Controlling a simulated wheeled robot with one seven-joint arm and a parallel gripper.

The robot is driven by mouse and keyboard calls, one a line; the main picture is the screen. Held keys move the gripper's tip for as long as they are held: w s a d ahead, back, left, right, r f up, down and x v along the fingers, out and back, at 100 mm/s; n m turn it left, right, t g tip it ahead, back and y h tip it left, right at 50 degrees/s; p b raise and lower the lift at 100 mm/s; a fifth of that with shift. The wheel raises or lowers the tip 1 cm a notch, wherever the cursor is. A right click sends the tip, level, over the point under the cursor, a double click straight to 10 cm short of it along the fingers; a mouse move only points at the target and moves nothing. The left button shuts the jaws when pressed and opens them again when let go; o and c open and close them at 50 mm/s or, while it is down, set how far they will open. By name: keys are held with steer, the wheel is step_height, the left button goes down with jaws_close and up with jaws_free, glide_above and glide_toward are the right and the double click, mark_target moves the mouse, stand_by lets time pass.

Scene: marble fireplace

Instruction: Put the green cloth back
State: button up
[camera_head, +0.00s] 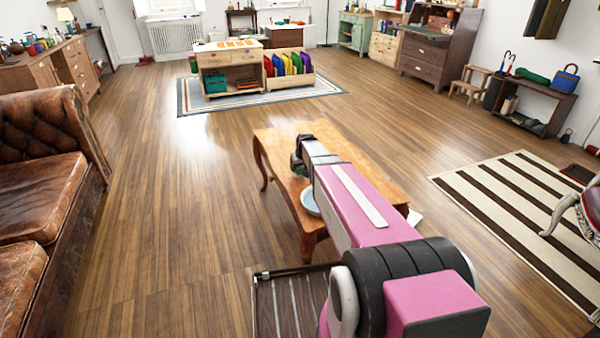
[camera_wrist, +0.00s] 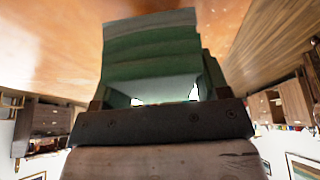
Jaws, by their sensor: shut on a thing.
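My gripper (camera_head: 299,158) is over the far part of the small wooden table (camera_head: 273,141) in the head view. In the wrist view my gripper (camera_wrist: 155,92) is shut on the green cloth (camera_wrist: 150,48), which looks folded, with a paler band along its edge. The orange-brown table top lies behind it in that view.
A light blue bowl (camera_head: 310,201) sits on the table, partly hidden by my arm. A brown leather sofa (camera_head: 40,190) stands at left. A striped rug (camera_head: 520,205) lies at right. A low cabinet (camera_head: 230,65) stands on the far rug. Open wooden floor lies between.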

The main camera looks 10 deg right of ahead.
steer(key=shift+f, duration=1.5)
steer(key=shift+f, duration=0.15)
steer(key=o, duration=0.9)
steer(key=a+v, duration=0.1)
steer(key=v, duration=1.1)
steer(key=s+f+g, duration=0.1)
steer(key=s, duration=0.8)
steer(key=s+f+m+g, duration=0.1)
steer(key=s+f+g, duration=0.1)
steer(key=s, duration=0.7)
steer(key=s+f+m+g, duration=0.1)
steer(key=s+f, duration=0.1)
steer(key=s, duration=0.7)
steer(key=shift+s+h, duration=0.35)
steer(key=shift+h, duration=0.05)
